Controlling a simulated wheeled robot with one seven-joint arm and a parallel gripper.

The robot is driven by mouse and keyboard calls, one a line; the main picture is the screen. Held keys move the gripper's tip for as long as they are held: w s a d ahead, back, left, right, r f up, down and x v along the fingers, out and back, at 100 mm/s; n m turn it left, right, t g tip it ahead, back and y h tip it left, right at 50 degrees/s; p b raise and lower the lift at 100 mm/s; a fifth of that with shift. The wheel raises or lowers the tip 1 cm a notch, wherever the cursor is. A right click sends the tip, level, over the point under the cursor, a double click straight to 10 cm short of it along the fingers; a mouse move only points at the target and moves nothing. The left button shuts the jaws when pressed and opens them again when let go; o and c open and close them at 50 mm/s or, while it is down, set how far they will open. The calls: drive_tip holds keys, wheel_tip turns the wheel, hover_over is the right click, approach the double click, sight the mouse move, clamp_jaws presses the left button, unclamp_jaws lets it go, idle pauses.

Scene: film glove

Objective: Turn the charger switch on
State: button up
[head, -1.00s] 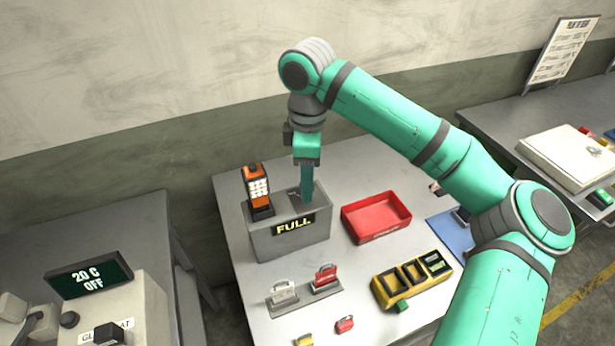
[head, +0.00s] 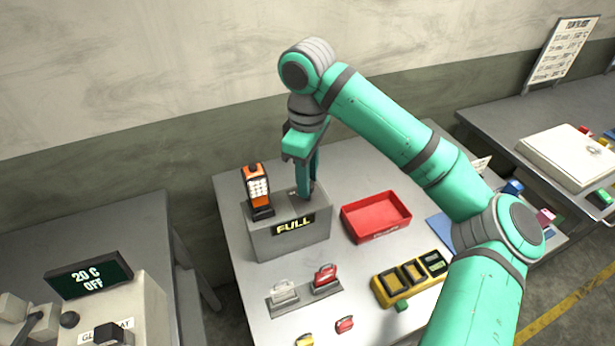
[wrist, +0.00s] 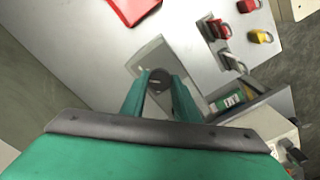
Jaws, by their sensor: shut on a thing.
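The charger (head: 262,242) is a grey box at the back left of the table, with a lit display reading FULL (head: 293,224) on its front. My gripper (head: 304,194) points down onto the right part of the charger's top. In the wrist view my fingers (wrist: 159,80) are closed around a small dark, rounded piece (wrist: 157,76), which looks like the charger switch. The fingers hide most of it in the head view, so its exact position cannot be read.
An orange lamp (head: 257,186) stands upright on the charger's left part. A red tray (head: 376,215) lies to the right. A yellow case (head: 392,292) and red and white padlocks (head: 325,277) are in front. Bare table lies between them.

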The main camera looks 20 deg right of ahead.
idle(0.3)
drive_tip(key=o, duration=1.1)
drive_tip(key=shift+c, duration=0.2)
wheel_tip(320, 180, up, 11)
drive_tip(key=shift+f, duration=0.1)
